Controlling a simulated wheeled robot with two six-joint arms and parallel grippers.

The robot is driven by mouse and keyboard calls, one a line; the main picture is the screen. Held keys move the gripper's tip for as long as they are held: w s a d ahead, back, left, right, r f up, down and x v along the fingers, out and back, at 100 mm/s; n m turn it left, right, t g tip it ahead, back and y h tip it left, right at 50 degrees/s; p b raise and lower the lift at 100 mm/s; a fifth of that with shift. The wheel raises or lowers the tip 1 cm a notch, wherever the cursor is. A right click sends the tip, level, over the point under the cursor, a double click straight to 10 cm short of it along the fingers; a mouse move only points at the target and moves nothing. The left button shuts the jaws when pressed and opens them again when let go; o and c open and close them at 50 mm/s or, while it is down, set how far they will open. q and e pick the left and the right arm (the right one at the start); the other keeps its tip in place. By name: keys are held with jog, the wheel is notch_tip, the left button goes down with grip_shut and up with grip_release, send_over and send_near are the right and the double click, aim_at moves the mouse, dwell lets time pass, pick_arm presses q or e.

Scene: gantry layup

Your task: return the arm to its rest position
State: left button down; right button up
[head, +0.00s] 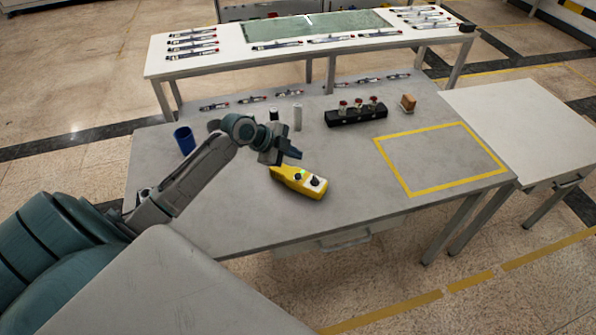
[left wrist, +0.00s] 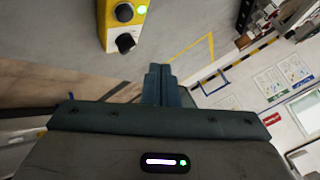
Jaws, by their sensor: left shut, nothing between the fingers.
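My left arm reaches in from the left in the head view, and my left gripper (head: 292,154) hangs over the grey table (head: 240,215). Its fingers are shut with nothing between them. In the left wrist view the closed fingertips (left wrist: 160,70) point away from the camera. The yellow control box (head: 298,182) lies on the table just below and to the right of the gripper, apart from it. It also shows in the left wrist view (left wrist: 120,35), with two black knobs and a green light. My right gripper is not in view.
A blue cup (head: 185,140) stands at the table's left. A black rack (head: 356,116) with several red-topped pieces and a small brown block (head: 408,102) stand farther back. The yellow-taped rectangle (head: 408,190) at right is empty. A white side table (head: 525,120) adjoins on the right.

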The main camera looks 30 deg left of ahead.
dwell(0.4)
pick_arm(q)
jog(key=s+d+f+n, duration=0.1)
jog(key=s+d+f, duration=0.1)
jog(key=s, duration=0.2)
jog(key=s+d+f+n+g+y, duration=0.1)
jog(key=s+d+f+n, duration=0.1)
jog(key=s+d+f, duration=0.1)
jog(key=s+d+f+n+g, duration=0.1)
jog(key=s+d+f, duration=0.1)
jog(key=s, duration=0.3)
jog(key=shift+s+d+f+y, duration=0.1)
jog(key=shift+d+f+y, duration=0.1)
jog(key=shift+d+y, duration=0.15)
jog(key=s+d+r+n+g+y, duration=0.15)
jog(key=s+n+y, duration=0.35)
jog(key=s+n, duration=1)
jog(key=s+a+f+m+g+b, duration=0.1)
jog(key=s+f+m, duration=0.1)
jog(key=f, duration=1.3)
jog(key=s+a+f+m+g+b, duration=0.1)
jog(key=s+f+m, duration=0.1)
jog(key=f, duration=1.3)
jog(key=s+a+f, duration=0.1)
jog(key=s+f, duration=1.7)
jog(key=f, duration=0.4)
jog(key=shift+a+n+g+h+b, duration=0.15)
jog(key=shift+n+g+h+b, duration=0.2)
jog(key=shift+g+b, duration=0.1)
